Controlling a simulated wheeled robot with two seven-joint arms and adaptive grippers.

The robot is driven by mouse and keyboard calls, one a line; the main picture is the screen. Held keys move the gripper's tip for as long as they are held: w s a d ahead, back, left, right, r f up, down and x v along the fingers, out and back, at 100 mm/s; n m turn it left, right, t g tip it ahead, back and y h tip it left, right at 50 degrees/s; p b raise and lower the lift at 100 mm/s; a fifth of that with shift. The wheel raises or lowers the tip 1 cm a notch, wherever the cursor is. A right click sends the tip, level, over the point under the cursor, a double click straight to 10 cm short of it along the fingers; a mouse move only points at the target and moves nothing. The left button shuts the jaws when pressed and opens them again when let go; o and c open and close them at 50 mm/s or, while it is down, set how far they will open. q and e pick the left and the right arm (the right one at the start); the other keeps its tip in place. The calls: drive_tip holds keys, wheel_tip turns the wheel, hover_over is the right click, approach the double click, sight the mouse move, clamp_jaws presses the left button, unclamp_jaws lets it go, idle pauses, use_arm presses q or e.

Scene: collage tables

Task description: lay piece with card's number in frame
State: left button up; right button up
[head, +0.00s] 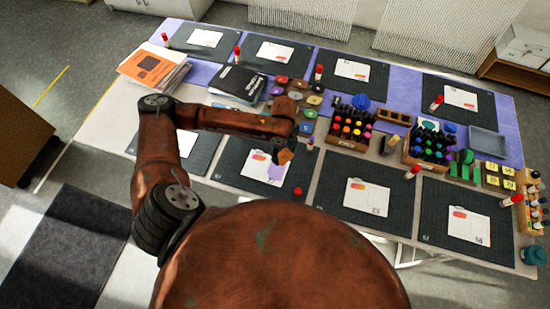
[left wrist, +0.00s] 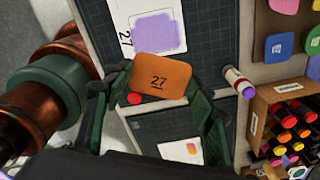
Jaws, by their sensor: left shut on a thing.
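My left gripper (head: 280,152) is shut on an orange piece (left wrist: 158,82) with rounded corners, marked 27. The piece also shows in the head view (head: 286,156). It is held above the front mat with the white card (head: 256,166), near that card's right side. In the left wrist view the card (left wrist: 122,12) bears the number 27 and a purple patch (left wrist: 156,34) within a thin outline. I cannot tell whether the patch is printed or a laid piece. My right gripper is not in view.
Several dark mats with white cards, such as this one (head: 368,196), cover the table. Several coloured pieces (head: 315,100) lie behind the gripper. A glue stick (left wrist: 236,80) stands close by. Books (head: 155,66) lie back left.

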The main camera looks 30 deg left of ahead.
sight(276, 169)
use_arm(q)
drive_tip(key=a+f+m, duration=0.1)
drive_tip(key=f+m, duration=0.1)
drive_tip(key=m, duration=0.1)
drive_tip(key=a+f+m+p, duration=0.1)
drive_tip(key=f+m, duration=0.1)
drive_tip(key=m, duration=0.2)
drive_tip(key=s+a+f+m, duration=0.1)
drive_tip(key=f+m, duration=0.1)
drive_tip(key=m, duration=0.1)
drive_tip(key=shift+s+f, duration=0.1)
drive_tip(key=shift+f+m, duration=0.3)
drive_tip(key=shift+m, duration=0.1)
drive_tip(key=shift+f+b, duration=0.85)
drive_tip(key=shift+b, duration=0.05)
wheel_tip(276, 169, down, 4)
drive_tip(key=b, duration=0.4)
drive_tip(key=shift+r, duration=0.1)
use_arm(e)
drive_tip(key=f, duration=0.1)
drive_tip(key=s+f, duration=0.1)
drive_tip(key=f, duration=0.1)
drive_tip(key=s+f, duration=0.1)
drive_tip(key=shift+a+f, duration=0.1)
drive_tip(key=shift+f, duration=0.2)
